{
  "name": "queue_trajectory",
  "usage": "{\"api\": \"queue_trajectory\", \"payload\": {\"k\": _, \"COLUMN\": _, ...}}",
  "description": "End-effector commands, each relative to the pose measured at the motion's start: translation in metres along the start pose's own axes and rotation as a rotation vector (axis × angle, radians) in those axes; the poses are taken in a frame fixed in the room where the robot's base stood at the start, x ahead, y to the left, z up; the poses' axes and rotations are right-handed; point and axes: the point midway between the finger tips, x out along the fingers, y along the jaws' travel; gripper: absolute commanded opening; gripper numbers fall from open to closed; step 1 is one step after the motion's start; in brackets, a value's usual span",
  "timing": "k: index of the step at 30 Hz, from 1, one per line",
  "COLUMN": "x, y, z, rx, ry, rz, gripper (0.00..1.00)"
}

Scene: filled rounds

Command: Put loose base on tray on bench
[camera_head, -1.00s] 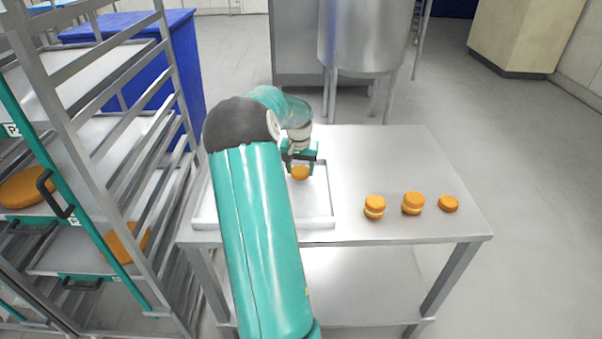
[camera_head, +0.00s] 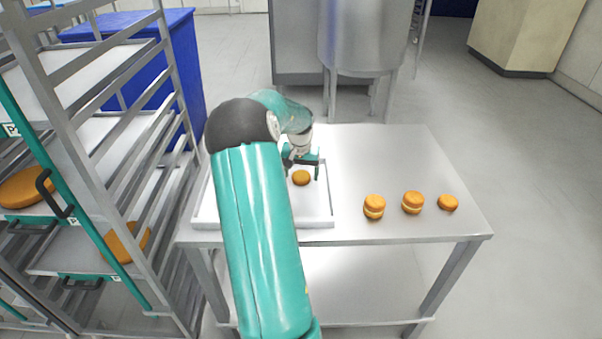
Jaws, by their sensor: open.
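A round orange-brown base (camera_head: 301,178) lies on the silver tray (camera_head: 316,221) at the left of the metal bench (camera_head: 390,155). My gripper (camera_head: 302,170) is open just above and behind the base, and its fingers look clear of it. My arm hides much of the tray's left part. On the bench to the right are two filled rounds, each with a pale layer between two orange pieces: one (camera_head: 374,207) and another (camera_head: 412,203). A single orange round (camera_head: 448,203) lies at their right.
A metal rack (camera_head: 165,120) with trays stands close at the left, holding large orange rounds (camera_head: 125,243). A steel vessel on legs (camera_head: 365,40) stands behind the bench. The bench's middle and back right are bare.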

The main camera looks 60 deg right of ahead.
Motion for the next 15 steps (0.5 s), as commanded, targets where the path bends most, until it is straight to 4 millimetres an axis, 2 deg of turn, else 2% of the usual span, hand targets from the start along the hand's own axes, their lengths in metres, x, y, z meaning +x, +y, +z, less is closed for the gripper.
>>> {"api": "queue_trajectory", "payload": {"k": 5, "x": -0.026, "y": -0.001, "z": -0.001, "rx": -0.001, "ry": 0.005, "rz": -0.003, "gripper": 0.77}}
{"api": "queue_trajectory", "payload": {"k": 15, "x": -0.098, "y": 0.0, "z": -0.001, "rx": -0.001, "ry": 0.003, "rz": -0.002, "gripper": 0.77}}
